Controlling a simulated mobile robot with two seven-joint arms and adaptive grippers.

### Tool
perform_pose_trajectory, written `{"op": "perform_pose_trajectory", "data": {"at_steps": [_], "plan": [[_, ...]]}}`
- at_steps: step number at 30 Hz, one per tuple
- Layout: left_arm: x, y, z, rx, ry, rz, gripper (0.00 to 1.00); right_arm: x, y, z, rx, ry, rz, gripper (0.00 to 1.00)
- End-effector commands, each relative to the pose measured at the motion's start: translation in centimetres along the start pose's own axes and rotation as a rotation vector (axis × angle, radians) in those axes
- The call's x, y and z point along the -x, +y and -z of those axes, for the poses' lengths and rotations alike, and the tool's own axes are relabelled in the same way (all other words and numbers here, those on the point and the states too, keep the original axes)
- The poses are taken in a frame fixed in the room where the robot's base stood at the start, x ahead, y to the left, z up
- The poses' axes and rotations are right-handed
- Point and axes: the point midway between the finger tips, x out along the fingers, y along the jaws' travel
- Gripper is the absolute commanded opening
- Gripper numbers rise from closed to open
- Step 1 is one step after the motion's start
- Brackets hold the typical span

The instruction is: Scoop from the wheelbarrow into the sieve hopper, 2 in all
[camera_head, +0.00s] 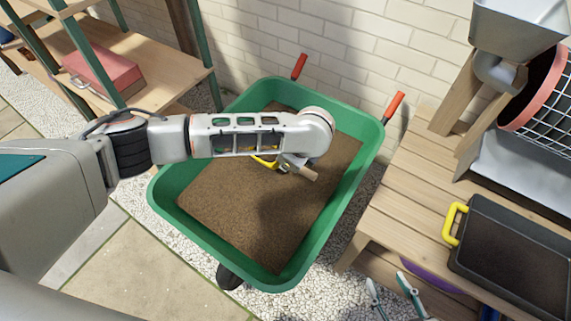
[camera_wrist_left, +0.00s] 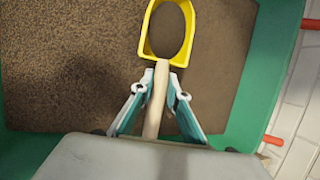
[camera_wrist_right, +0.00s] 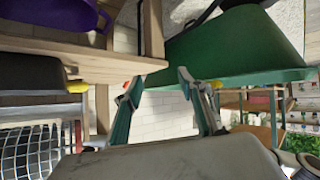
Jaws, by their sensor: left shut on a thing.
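The green wheelbarrow (camera_head: 163,195) stands in the middle of the head view, holding brown soil (camera_head: 235,210). My left gripper (camera_wrist_left: 156,84) is shut on the wooden handle of the yellow scoop (camera_wrist_left: 147,42) and is over the wheelbarrow. In the head view my left arm hides most of the scoop; a little yellow (camera_head: 265,162) and the handle's end (camera_head: 308,173) show. Brown shows inside the scoop; I cannot tell how full it is. The grey sieve hopper (camera_head: 520,28) is at the top right. My right gripper (camera_head: 392,290) is open and empty, low in front of the bench.
A wooden bench (camera_head: 415,185) stands right of the wheelbarrow. On it are a dark tray (camera_head: 478,272) with a yellow handle and the red-rimmed mesh drum (camera_head: 530,92). Shelves with a red box (camera_head: 103,72) stand at the left. A brick wall is behind.

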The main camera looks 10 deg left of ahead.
Motion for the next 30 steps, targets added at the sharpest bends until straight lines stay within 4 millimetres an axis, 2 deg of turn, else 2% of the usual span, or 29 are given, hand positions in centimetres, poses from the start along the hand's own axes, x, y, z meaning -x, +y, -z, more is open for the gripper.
{"op": "perform_pose_trajectory", "data": {"at_steps": [1,8,30], "plan": [[1.2,-0.6,-0.4,0.001,-0.011,0.011,0.0,0.1,0.5,0.5,0.008,0.005,-0.008,0.4],[3.0,-0.9,-0.6,-0.005,-0.037,0.013,0.0,0.6,1.0,-0.1,0.024,-0.018,-0.02,0.4],[8.6,-1.9,-1.1,-0.022,-0.122,0.018,0.0,1.7,2.0,-0.3,0.014,-0.044,-0.048,0.4]]}}
